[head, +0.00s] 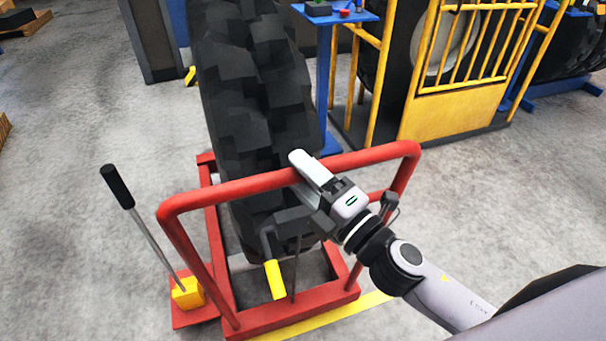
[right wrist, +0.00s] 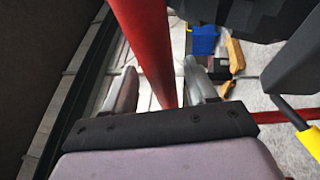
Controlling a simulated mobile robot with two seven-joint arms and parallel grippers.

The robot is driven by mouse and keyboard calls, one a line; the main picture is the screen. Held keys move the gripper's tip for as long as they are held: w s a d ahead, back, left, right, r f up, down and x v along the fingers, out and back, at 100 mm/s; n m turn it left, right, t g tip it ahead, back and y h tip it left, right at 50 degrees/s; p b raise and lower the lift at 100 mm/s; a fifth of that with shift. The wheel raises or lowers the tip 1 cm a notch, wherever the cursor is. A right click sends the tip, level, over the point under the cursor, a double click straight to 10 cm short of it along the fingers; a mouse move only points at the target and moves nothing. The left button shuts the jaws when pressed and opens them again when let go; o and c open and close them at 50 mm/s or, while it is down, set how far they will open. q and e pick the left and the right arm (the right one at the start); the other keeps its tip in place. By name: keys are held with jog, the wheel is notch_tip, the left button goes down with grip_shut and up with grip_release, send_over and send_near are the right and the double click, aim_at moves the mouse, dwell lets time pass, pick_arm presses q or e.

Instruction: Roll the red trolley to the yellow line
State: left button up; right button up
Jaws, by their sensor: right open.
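The red trolley (head: 230,189) stands on the concrete floor in the head view, with a large black tyre (head: 258,95) upright on it. Its tubular push handle arches across the near side. My right gripper (head: 303,170) is at the handle's top bar, right of its middle. In the right wrist view the red bar (right wrist: 148,45) runs between the two spread fingers (right wrist: 160,75), which are open with gaps beside the bar. A yellow line (head: 372,301) on the floor shows by the trolley's near edge, partly hidden by its base. My left gripper is not in view.
A lever with a black grip (head: 117,185) rises from a yellow block at the trolley's left. A yellow-tipped crank (head: 275,279) hangs at its near side. A blue stand (head: 324,85) and a yellow cage (head: 455,115) stand behind at right.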

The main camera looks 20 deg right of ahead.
jog(key=b+v, duration=0.2)
jog(key=v, duration=0.4)
jog(key=shift+w+f, duration=0.1)
jog(key=shift+s+d, duration=0.15)
jog(key=shift+s, duration=0.35)
jog(key=s+d+f+m+g+h+p, duration=0.1)
jog(key=s+f+m+g+h, duration=0.1)
jog(key=f+m, duration=0.5)
jog(key=s+d+f+m+g+h+p, duration=0.1)
jog(key=s+d+f+m+g+h, duration=0.1)
jog(key=f+m, duration=0.5)
jog(key=s+d+f+m+g+h+p, duration=0.1)
jog(key=s+f+m, duration=0.4)
jog(key=f, duration=0.6)
jog(key=m+g+h, duration=0.1)
jog(key=m+g, duration=0.1)
jog(key=shift+d+f+m+g, duration=0.25)
jog(key=shift+d+m+g, duration=0.05)
jog(key=shift+d+g, duration=0.1)
